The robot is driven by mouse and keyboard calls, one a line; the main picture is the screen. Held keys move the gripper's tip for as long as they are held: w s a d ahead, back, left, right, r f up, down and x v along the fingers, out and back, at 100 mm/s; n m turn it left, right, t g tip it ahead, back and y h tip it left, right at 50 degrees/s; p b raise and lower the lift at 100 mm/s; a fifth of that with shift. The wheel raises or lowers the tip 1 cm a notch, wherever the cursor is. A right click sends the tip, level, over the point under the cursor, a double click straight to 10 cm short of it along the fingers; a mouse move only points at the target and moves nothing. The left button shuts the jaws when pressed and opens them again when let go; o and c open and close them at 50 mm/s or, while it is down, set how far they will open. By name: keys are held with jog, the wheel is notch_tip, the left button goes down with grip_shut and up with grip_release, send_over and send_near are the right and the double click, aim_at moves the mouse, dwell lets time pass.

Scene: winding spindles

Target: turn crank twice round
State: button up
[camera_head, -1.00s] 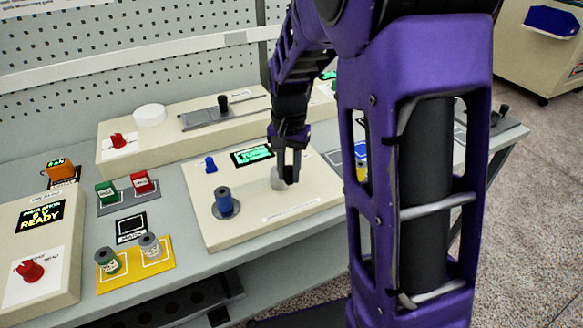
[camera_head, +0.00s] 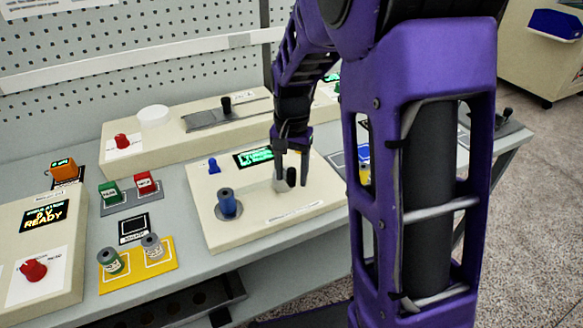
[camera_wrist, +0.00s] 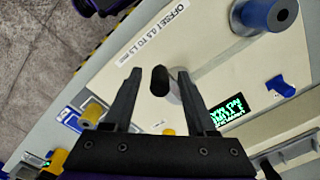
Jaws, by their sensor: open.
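The crank shows a black knob (camera_head: 291,177) beside a pale grey hub (camera_head: 279,184) on the cream winding unit (camera_head: 262,220). In the wrist view the black knob (camera_wrist: 159,81) lies between the fingertips, with the grey hub (camera_wrist: 176,90) just to its right. My gripper (camera_head: 291,172) is open over the knob, one finger to each side. The wrist view shows my gripper (camera_wrist: 158,75) with gaps between the knob and both fingers. Part of the hub is hidden behind a finger.
A blue spool (camera_head: 227,206) stands left of the crank on the same unit, near a small blue lever (camera_head: 213,166) and a lit green display (camera_head: 253,157). A yellow tray (camera_head: 136,268) with two spools lies at the front left. A raised cream box (camera_head: 185,140) stands behind.

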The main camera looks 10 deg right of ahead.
notch_tip(320, 180, up, 18)
jog(key=p, duration=0.1)
jog(key=shift+f+p, duration=0.25)
jog(key=shift+p, duration=0.05)
dwell(1.2)
